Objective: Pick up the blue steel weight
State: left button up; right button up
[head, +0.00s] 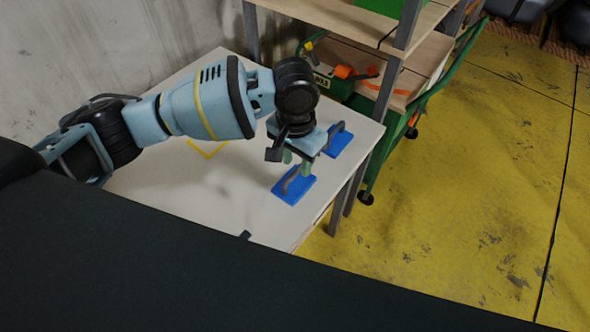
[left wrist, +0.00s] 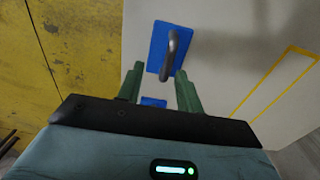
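Two blue steel weights with grey bar handles lie on the white table. The nearer weight (head: 290,192) is close to the table's right edge; the other weight (head: 341,143) is farther back. My left gripper (head: 296,167) points down above the nearer weight, close to its handle. In the left wrist view, one blue weight (left wrist: 158,54) with a curved handle is just beyond the open green fingers (left wrist: 158,72). The handle's lower end appears between the fingertips, with no clear contact. Another blue patch (left wrist: 153,102) shows between the fingers, partly hidden by the gripper body. My right gripper is not in view.
The white table (head: 225,205) carries a yellow outline (head: 208,151), partly hidden by my left arm. A shelf and a green cart (head: 400,125) stand beyond its right edge. A wall is behind at left. The yellow floor (head: 480,190) at right is open.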

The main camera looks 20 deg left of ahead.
aim_at(294, 172)
pick_arm(q)
jog(key=shift+w+a+r, duration=0.2)
jog(key=shift+a+r, duration=0.15)
jog(key=shift+a, duration=0.05)
jog(key=shift+s+f, duration=0.1)
jog(key=shift+f, duration=1.05)
jog(key=shift+w+a+f+b, duration=0.1)
jog(key=shift+w+f+b, duration=0.15)
jog(key=shift+f, duration=0.85)
jog(key=shift+w+f+b, duration=0.15)
jog(key=shift+w+f, duration=0.05)
jog(key=shift+f, duration=1.45)
jog(key=shift+c, duration=0.2)
grip_shut()
jog(key=shift+r, duration=0.1)
